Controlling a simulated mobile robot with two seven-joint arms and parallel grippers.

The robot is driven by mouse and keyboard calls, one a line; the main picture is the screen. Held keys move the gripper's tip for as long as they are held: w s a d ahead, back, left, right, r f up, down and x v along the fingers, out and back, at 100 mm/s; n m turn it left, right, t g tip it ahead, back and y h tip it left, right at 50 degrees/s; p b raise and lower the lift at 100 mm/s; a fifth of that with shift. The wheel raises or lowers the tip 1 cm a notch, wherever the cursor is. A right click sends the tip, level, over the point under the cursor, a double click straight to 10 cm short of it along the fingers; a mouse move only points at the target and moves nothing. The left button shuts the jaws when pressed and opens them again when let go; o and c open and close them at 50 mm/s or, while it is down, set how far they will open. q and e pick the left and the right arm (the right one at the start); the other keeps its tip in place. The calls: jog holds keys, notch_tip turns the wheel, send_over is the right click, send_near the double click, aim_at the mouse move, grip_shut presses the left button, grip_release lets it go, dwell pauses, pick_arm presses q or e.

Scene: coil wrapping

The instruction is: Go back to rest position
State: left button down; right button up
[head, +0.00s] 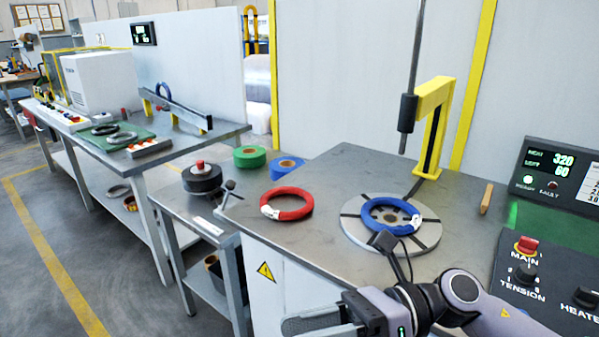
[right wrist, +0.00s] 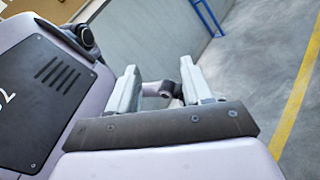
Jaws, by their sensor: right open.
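A blue coil (head: 375,213) lies flat on the round grey turntable (head: 350,234), with a white patch on its right side. A red coil (head: 293,192) with a white patch lies flat on the metal bench to the left of the turntable. My right arm reaches in from the lower right of the head view, in front of the bench, apart from both coils. My right gripper (right wrist: 160,80) shows in the right wrist view with its two pale fingers apart and nothing between them. My left gripper is in neither view.
A yellow post (head: 433,105) stands behind the turntable. The control panel (head: 540,275) is at the right. Green tape (head: 249,151), blue tape (head: 287,162) and a black roll (head: 202,184) sit on the side table. Floor at the left is clear.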

jog(key=w+d+f+m+t+h, duration=0.2)
jog(key=w+d+f+m+t, duration=0.2)
jog(key=m+t, duration=0.9)
jog(key=w+d+f+m+t+h, duration=0.4)
jog(key=m+t, duration=0.3)
jog(key=m, duration=1.2)
jog(key=s+d+f+m+g+h, duration=0.2)
jog(key=s+d+f+m+h, duration=0.1)
jog(key=f, duration=0.5)
jog(key=s+d+f+m+g+h, duration=0.2)
jog(key=s+d+f+m+h, duration=0.1)
jog(key=s+f+m, duration=0.3)
jog(key=s+d+f+m+g+h, duration=0.1)
jog(key=s+d+f+m+h, duration=0.2)
jog(key=f+m, duration=0.4)
notch_tip(320, 180, down, 3)
jog(key=shift+s+d+r+g, duration=0.1)
jog(key=shift+s+d+g, duration=0.45)
jog(key=shift+d, duration=0.55)
